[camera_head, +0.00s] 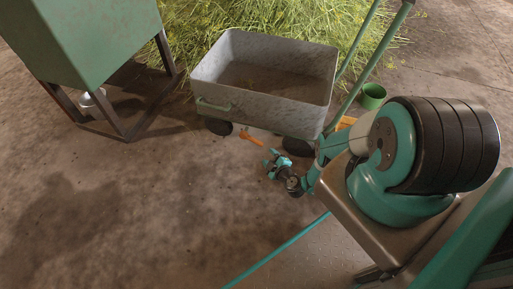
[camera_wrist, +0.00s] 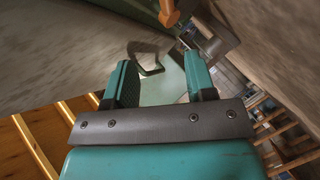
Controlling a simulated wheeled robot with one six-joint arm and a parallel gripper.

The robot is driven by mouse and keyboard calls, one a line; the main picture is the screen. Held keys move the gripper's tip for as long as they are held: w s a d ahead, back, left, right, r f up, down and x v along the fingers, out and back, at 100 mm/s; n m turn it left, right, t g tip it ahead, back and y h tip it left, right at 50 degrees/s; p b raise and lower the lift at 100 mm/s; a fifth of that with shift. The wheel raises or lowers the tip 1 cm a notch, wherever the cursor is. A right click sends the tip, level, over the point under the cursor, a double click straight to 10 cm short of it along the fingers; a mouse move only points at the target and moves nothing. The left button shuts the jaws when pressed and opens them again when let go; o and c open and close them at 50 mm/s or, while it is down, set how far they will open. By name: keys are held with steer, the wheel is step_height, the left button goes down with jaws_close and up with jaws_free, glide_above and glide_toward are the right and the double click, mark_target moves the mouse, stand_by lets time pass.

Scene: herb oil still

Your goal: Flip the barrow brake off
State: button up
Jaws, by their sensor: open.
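The grey barrow (camera_head: 212,92) stands on the floor in the head view, with dark wheels under it and green handles rising at its right. An orange lever (camera_head: 251,137), seemingly the brake, sticks out low near the barrow's front side. My gripper (camera_head: 271,160) is open and empty, just right of and below the lever in the head view, and apart from it. In the wrist view, the orange lever (camera_wrist: 168,12) shows at the top edge, beyond the spread fingers of my gripper (camera_wrist: 160,66). Most of the lever is out of that frame.
A green tank (camera_head: 90,40) on a dark stand (camera_head: 126,124) is at the left, with a small metal vessel (camera_head: 91,98) near its legs. Cut herbs (camera_head: 205,20) are heaped behind the barrow. A green bucket (camera_head: 372,97) stands at right. The floor at lower left is clear.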

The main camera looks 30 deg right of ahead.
mark_target(258, 144)
steer(key=shift+h, duration=0.4)
steer(key=w+f+b, duration=0.2)
steer(key=w+b, duration=0.2)
steer(key=b, duration=0.1)
steer(key=w+d+f+b, duration=0.1)
steer(key=w+f+b, duration=0.1)
steer(key=w+b, duration=0.2)
steer(key=w+d+f+b, duration=0.1)
steer(key=w+f+b, duration=0.1)
steer(key=w+b, duration=0.2)
steer(key=shift+w+d+f+b, duration=0.15)
steer(key=shift+w+f+b, duration=0.1)
steer(key=shift+b, duration=0.95)
steer(key=shift+w+d+r+b, duration=0.1)
steer(key=shift+w+d+b, duration=0.05)
steer(key=shift+w+b, duration=0.55)
jaws_close()
steer(key=shift+d+r, duration=0.1)
